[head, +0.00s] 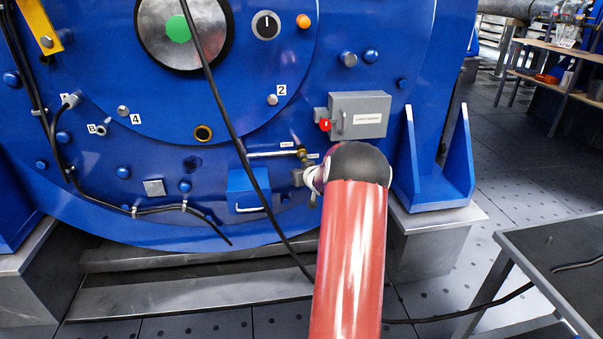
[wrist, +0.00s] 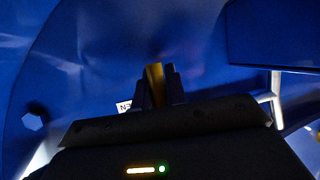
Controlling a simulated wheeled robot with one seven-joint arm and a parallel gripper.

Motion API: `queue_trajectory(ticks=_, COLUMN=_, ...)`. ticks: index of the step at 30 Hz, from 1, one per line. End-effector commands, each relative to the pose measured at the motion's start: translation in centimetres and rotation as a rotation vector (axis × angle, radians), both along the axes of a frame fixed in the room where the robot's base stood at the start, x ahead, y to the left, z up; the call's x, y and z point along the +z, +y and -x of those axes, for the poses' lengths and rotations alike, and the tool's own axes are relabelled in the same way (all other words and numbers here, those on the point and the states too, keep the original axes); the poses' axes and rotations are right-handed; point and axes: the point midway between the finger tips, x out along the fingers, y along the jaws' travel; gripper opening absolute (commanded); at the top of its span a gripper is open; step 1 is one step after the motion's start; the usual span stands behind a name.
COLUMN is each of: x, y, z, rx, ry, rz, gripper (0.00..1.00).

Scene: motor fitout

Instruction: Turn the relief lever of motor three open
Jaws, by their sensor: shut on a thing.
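The relief lever is a brass piece on a small brass valve (head: 302,155) low on the blue motor's face, at the end of a silver pipe (head: 270,154). Two small white labels sit beside it. In the wrist view, the brass lever (wrist: 154,84) stands between the two dark fingers of my gripper (wrist: 160,90), which is shut on it. In the head view, my gripper (head: 303,176) is at the valve, partly hidden by my red arm. One white label (wrist: 125,106) shows partly, left of the fingers in the wrist view. The lever's exact angle is hard to tell.
A grey box (head: 358,115) with a red knob (head: 325,125) is above right of the valve. A blue box (head: 248,192) with a handle is below left. A black cable (head: 235,125) hangs across the motor's front. A dark table (head: 560,262) stands at right.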

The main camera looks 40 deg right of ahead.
Motion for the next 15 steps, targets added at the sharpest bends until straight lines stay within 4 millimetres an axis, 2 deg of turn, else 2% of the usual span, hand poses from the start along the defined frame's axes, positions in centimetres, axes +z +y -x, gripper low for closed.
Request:
queue_trajectory(ticks=4, x=-0.28, y=-0.01, z=0.12, rx=-0.001, ry=0.007, rz=-0.001, gripper=0.00)
queue_trajectory(ticks=5, x=-0.28, y=-0.02, z=0.13, rx=-0.001, ry=0.007, rz=-0.001, gripper=0.15)
queue_trajectory(ticks=9, x=-0.22, y=-0.03, z=0.11, rx=-0.001, ry=0.005, rz=-0.001, gripper=0.33)
queue_trajectory(ticks=15, x=-0.11, y=-0.03, z=0.07, rx=-0.001, ry=0.003, rz=-0.001, gripper=0.35)
